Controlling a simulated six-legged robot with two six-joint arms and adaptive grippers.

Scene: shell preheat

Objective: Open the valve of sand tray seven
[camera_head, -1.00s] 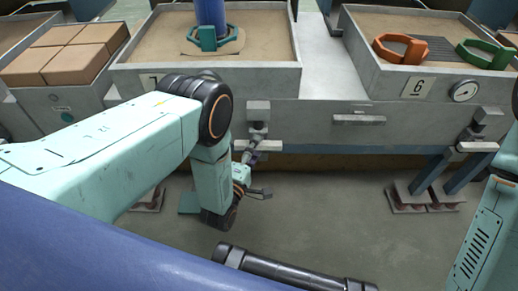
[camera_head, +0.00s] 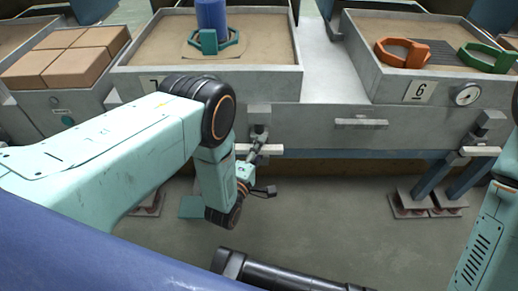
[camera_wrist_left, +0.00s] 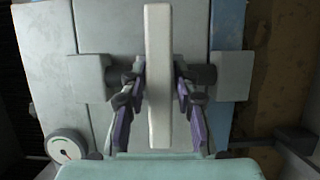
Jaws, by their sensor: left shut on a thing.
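Sand tray seven (camera_head: 262,84) stands at the upper middle of the head view, its number plate partly hidden by my left arm. Its valve handle is a pale bar (camera_head: 273,150) on the front, below the tray, and lies level. My left gripper (camera_head: 255,155) reaches it from below and is shut on it. In the left wrist view the handle (camera_wrist_left: 158,30) runs lengthwise between the two fingers of my left gripper (camera_wrist_left: 160,75). My left forearm and wrist hide part of the tray front. Part of my right arm shows at the right edge, its gripper out of view.
A blue post (camera_head: 212,15) with a teal ring (camera_head: 209,42) stands in tray seven's sand. Tray six (camera_head: 440,88), with an orange ring (camera_head: 402,53) and a green ring (camera_head: 487,56), is to the right, with its own pale handle (camera_head: 481,151). Tan blocks (camera_head: 66,58) lie left.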

